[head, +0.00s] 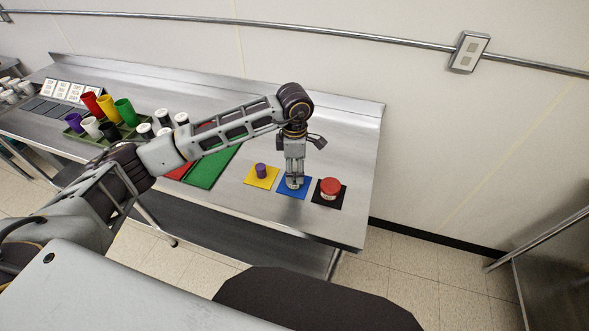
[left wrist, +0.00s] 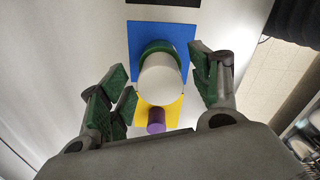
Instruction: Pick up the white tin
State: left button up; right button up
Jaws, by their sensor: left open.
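The white tin (left wrist: 162,78) stands on a blue mat (head: 291,192) on the metal counter. In the left wrist view it is a pale cylinder with a green band at its far side, seen from above. My left gripper (head: 294,176) points down over the blue mat, and its fingers hide much of the tin in the head view. In the left wrist view the fingers are spread wide, one on each side of the tin, with gaps visible. How deep the fingertips reach beside it is hard to tell. My right gripper is not in view.
A purple cylinder (head: 262,170) on a yellow mat (head: 252,178) stands left of the blue mat. A red-topped tin (head: 330,187) on a black mat (head: 340,202) stands right. Further left are a green mat (head: 208,178), several cups and a green tray. The counter's right end is bare.

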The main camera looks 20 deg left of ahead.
pick_arm(q)
jog(key=shift+f, duration=0.25)
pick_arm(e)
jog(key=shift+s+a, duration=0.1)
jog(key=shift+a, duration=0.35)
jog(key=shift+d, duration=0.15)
pick_arm(q)
jog(key=shift+c, duration=0.6)
jog(key=c, duration=1.1)
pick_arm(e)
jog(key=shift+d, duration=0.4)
pick_arm(q)
jog(key=shift+o, duration=0.2)
jog(key=shift+r, duration=0.1)
